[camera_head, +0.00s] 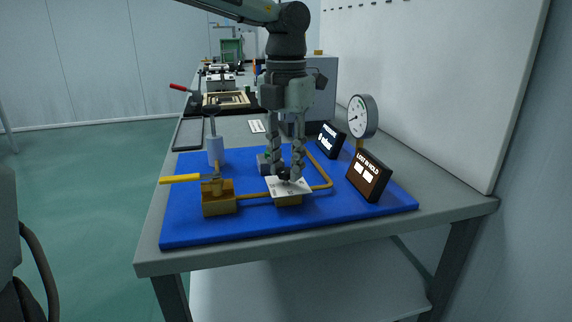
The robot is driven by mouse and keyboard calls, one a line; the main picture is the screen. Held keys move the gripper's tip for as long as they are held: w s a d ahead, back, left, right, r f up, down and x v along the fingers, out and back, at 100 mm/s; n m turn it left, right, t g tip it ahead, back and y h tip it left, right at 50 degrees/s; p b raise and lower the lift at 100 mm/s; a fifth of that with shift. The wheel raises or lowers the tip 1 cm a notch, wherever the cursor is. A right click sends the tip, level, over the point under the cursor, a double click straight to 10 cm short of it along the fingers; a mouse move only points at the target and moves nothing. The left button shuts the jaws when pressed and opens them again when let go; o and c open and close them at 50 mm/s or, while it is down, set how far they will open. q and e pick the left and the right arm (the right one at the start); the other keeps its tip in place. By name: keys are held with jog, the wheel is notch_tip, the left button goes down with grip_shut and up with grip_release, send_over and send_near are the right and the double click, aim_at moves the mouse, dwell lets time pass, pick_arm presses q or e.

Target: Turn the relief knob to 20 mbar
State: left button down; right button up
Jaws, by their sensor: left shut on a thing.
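The relief knob (283,174) is small and dark, on top of a brass block with a white dial plate (298,188). My left gripper (286,172) comes down from above and is shut on the knob, its fingers hiding most of it. The dial's marks are too small to read. A round pressure gauge (363,117) stands at the right of the blue board; its reading is too small to tell. A dark display (328,138) behind seems to show 0 mbar. My right gripper does not show.
A brass valve with a yellow lever (182,179) and a white cylinder (215,150) stand to the left on the blue board (230,228). Tools and frames fill the bench behind. The board's front strip is clear.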

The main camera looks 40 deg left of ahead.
aim_at(286, 170)
pick_arm(q)
jog(key=m, duration=0.3)
jog(key=shift+m, duration=2.6)
jog(key=c, duration=1.2)
grip_release()
notch_tip(286, 170, up, 12)
